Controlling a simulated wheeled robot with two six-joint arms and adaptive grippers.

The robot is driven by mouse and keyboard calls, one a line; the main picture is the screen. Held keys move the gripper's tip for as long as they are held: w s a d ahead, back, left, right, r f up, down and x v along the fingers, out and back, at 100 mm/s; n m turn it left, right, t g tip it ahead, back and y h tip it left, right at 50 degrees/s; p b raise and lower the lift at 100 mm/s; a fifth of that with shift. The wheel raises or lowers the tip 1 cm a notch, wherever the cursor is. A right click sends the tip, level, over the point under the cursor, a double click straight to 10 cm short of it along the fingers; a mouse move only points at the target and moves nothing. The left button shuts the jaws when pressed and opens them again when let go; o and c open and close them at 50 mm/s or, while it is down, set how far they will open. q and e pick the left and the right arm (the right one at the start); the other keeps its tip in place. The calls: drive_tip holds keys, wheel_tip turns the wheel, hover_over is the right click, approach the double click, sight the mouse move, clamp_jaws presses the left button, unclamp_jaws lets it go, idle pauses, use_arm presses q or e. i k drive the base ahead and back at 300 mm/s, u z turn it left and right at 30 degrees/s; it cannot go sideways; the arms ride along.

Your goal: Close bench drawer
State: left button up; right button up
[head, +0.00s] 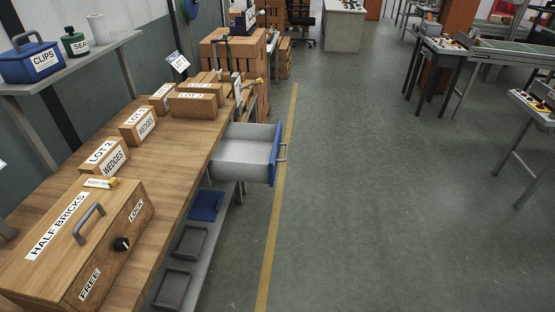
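The bench drawer (244,140) is pulled out from under the wooden bench (187,147) and hangs over the floor. It has a pale grey inside that looks empty from here. Its front panel (275,155) is blue, with a metal bar handle (283,152) on the outer face. Neither of my grippers shows in the head view, so nothing is seen touching the drawer or its handle.
A "HALF BRICKS" box (68,238) and several labelled boxes, one marked WEDGES (105,158), stand on the bench. Trays (206,205) lie on a shelf below. The floor (360,190) right of the yellow line (279,200) is clear. Side tables (540,110) stand at far right.

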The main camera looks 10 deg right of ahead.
sight(245, 151)
drive_tip(key=k, duration=1)
drive_tip(key=z, duration=0.7)
drive_tip(key=i, duration=1.55)
drive_tip(key=u, duration=1.2)
drive_tip(key=k, duration=0.65)
drive_tip(key=z, duration=0.1)
drive_tip(key=i, duration=0.6)
drive_tip(key=z, duration=1.1)
drive_tip(key=i, duration=1.85)
drive_tip(key=u, duration=0.95)
